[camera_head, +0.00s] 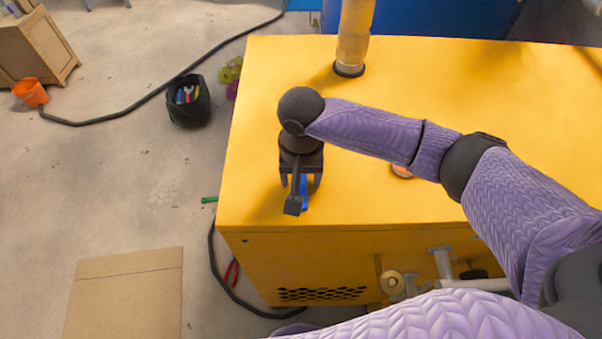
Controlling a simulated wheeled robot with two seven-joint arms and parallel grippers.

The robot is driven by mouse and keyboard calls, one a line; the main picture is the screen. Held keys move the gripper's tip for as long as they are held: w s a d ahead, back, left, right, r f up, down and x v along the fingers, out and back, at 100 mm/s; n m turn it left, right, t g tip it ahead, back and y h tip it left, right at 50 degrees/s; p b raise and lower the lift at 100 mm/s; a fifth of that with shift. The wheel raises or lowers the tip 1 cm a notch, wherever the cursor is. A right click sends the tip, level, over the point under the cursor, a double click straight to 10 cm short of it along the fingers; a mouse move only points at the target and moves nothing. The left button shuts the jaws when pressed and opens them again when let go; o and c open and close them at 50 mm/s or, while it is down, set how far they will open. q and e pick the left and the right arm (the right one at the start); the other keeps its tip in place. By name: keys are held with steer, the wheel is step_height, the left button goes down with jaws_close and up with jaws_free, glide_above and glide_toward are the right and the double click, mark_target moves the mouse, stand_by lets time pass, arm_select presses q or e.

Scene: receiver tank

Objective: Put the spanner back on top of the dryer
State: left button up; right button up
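The dryer (400,100) is the large yellow box, and its flat top fills the middle and right of the view. My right gripper (300,184) points down over the front left part of that top. Its two fingers look spread apart. A narrow blue thing (304,192), probably the spanner, shows between the fingers, with gaps seen on both sides. It is partly hidden by the dark part of my gripper, and I cannot tell whether it rests on the top. My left gripper is not in view.
A yellowish pipe (354,35) rises from the dryer's top at the back. Valves and pipes (440,262) stick out of its front. The top left of my gripper is clear.

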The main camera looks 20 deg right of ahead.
steer(key=shift+r, duration=0.4)
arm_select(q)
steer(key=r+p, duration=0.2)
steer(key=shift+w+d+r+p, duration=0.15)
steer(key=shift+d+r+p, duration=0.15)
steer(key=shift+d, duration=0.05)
arm_select(e)
step_height(320, 180, up, 11)
steer(key=shift+s+r, duration=0.15)
steer(key=shift+r, duration=0.05)
